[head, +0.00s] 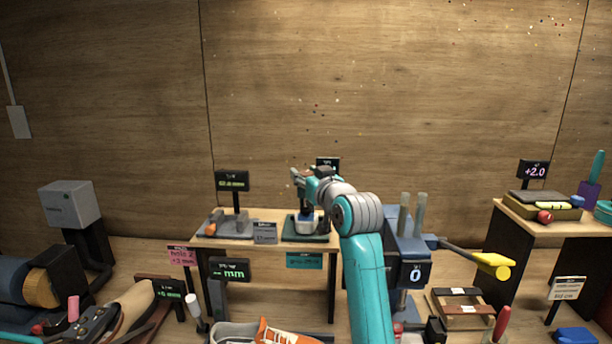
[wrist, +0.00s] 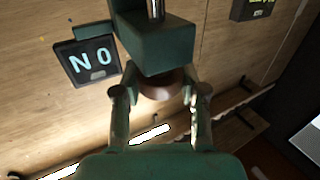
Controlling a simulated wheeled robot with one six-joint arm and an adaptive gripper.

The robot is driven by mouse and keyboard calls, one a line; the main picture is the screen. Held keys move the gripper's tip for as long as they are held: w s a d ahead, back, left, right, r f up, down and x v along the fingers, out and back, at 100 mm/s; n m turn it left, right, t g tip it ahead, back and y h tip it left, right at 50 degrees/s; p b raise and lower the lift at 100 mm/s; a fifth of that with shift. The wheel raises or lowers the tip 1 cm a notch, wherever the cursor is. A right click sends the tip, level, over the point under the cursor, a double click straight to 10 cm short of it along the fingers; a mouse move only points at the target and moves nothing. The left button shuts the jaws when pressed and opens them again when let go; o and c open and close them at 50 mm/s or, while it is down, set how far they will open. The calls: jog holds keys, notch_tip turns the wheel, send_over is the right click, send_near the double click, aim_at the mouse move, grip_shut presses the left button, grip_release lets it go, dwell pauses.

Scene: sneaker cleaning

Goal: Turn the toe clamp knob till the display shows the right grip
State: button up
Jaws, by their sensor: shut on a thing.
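In the wrist view, a round brown knob (wrist: 163,84) sits below a dark green block (wrist: 157,48) with a metal rod at its top. My gripper (wrist: 160,95) is shut on the knob, with one finger on each side. In the head view, my teal arm reaches to the green-based device (head: 306,238) on the small middle table. The arm hides part of a dark display (head: 327,162) there. The fingers and knob cannot be made out clearly in the head view.
A grey device with a mm display (head: 232,181) stands to the left on the same table (head: 262,213). A blue machine with a yellow-ended lever (head: 492,264) stands close right of my arm. An orange sneaker (head: 285,334) lies in front. The wooden wall is behind.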

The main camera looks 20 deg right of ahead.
jog(key=m+h, duration=0.2)
jog(key=h, duration=0.1)
jog(key=m+h, duration=0.2)
jog(key=h, duration=0.1)
jog(key=shift+a+h, duration=0.15)
jog(key=shift+h, duration=0.15)
jog(key=m+g+h, duration=0.2)
jog(key=m+h, duration=0.1)
jog(key=h, duration=0.2)
jog(key=shift+m, duration=0.3)
jog(key=m+g+h, duration=0.5)
jog(key=g+h, duration=0.1)
jog(key=shift+m, duration=0.4)
jog(key=shift+g+h, duration=0.4)
jog(key=o, duration=1.2)
jog(key=shift+d, duration=0.2)
jog(key=shift+c, duration=0.2)
jog(key=shift+a, duration=0.15)
jog(key=v, duration=1.1)
jog(key=shift+s+a, duration=0.2)
jog(key=shift+a, duration=0.1)
